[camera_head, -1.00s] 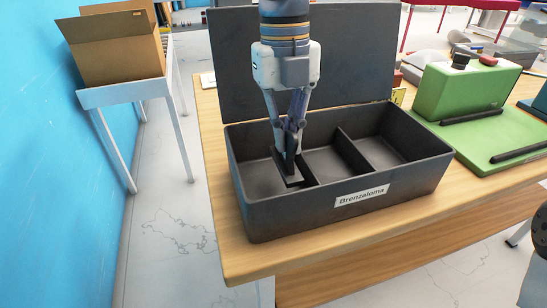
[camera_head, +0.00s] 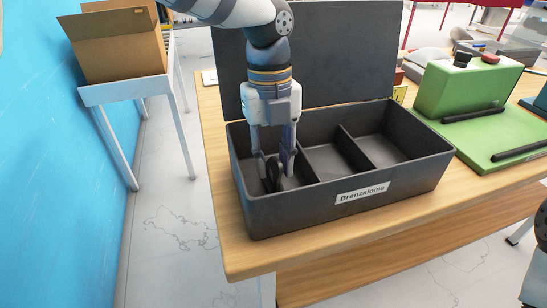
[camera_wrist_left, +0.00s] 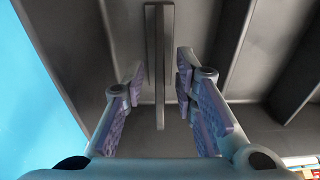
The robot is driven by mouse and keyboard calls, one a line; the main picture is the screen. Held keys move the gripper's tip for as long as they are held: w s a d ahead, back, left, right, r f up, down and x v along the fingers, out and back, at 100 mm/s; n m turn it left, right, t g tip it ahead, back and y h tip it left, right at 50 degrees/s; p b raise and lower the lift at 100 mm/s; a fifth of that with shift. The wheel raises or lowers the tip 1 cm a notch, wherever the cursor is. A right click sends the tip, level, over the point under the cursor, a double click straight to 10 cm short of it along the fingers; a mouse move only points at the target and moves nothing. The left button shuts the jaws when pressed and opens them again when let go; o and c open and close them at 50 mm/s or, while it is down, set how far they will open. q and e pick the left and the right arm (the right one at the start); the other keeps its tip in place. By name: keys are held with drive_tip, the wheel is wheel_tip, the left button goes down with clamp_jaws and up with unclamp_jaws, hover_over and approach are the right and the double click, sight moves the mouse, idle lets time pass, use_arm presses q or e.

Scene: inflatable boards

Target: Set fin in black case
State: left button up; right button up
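The black case (camera_head: 300,212) stands open on the wooden table, its lid tilted up at the back and a label reading "Brenzaloma" on its front. The dark fin (camera_head: 273,178) is inside its left compartment, partly hidden by my fingers. In the left wrist view, the fin (camera_wrist_left: 160,75) shows as a narrow dark piece ahead of and between the parted fingers. My left gripper (camera_head: 273,170) is open, its fingertips down in the left compartment on either side of the fin. It also shows open in the left wrist view (camera_wrist_left: 160,90). My right gripper is not in view.
The case's middle (camera_head: 330,160) and right (camera_head: 392,150) compartments look empty. A green box (camera_head: 462,92) stands on a green board (camera_head: 500,135) to the right. A cardboard box (camera_head: 115,45) is on a white table at the left, near a blue wall.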

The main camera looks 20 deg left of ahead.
use_arm(q)
wheel_tip(320, 180, up, 12)
drive_tip(key=w, duration=0.1)
drive_tip(key=shift+a, duration=0.4)
